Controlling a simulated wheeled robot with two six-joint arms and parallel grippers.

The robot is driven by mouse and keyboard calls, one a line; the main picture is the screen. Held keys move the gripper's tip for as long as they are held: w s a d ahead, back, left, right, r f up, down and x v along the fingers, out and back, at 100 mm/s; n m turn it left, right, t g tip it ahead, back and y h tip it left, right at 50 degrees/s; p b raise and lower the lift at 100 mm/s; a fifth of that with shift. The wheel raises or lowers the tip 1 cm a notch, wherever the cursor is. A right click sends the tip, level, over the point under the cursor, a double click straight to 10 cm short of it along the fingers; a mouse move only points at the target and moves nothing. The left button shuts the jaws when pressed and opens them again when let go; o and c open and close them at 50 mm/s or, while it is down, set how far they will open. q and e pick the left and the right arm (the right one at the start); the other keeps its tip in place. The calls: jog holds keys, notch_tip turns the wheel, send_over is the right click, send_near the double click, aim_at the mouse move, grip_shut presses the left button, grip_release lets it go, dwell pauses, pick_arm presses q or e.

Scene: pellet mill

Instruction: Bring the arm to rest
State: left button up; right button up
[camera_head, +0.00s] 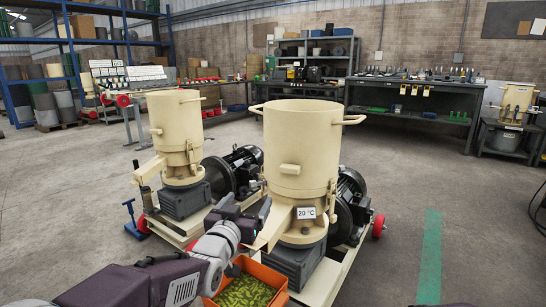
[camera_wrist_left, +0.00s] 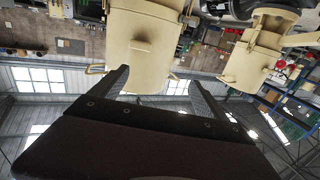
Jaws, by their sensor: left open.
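My left arm comes in from the bottom left of the head view. My left gripper (camera_head: 245,210) is in front of the nearer cream pellet mill (camera_head: 300,140), above an orange bin (camera_head: 274,275) of green pellets. In the left wrist view the gripper (camera_wrist_left: 160,88) has its two dark fingers apart, with nothing between them. The cream mill drum (camera_wrist_left: 142,45) shows upside down beyond the fingertips; whether they touch is not clear, but a gap seems to show. My right gripper cannot be made out.
A second cream mill (camera_head: 178,130) stands behind to the left, with a black motor (camera_head: 235,172) beside it. A blue stand (camera_head: 136,222) is on the floor at left. A workbench (camera_head: 410,100) lines the back wall. The floor at right, with a green stripe (camera_head: 430,255), is clear.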

pick_arm(q)
jog(key=s+a+f+n+g+y+p, duration=0.1)
jog(key=s+a+f+n+g+y, duration=0.1)
jog(key=s+a+f+g, duration=0.75)
jog(key=s+a+f+n+g+y+p, duration=0.15)
jog(key=s+f, duration=0.45)
jog(key=f, duration=0.8)
jog(key=s+f+g, duration=0.5)
jog(key=s, duration=0.7)
notch_tip(320, 180, up, 38)
jog(key=p, duration=3.7)
jog(key=shift+s+a+y, duration=0.15)
jog(key=shift+s+y, duration=0.2)
jog(key=shift+s, duration=0.1)
jog(key=shift+f+m, duration=0.1)
jog(key=shift+m, duration=0.15)
jog(key=shift+c, duration=0.3)
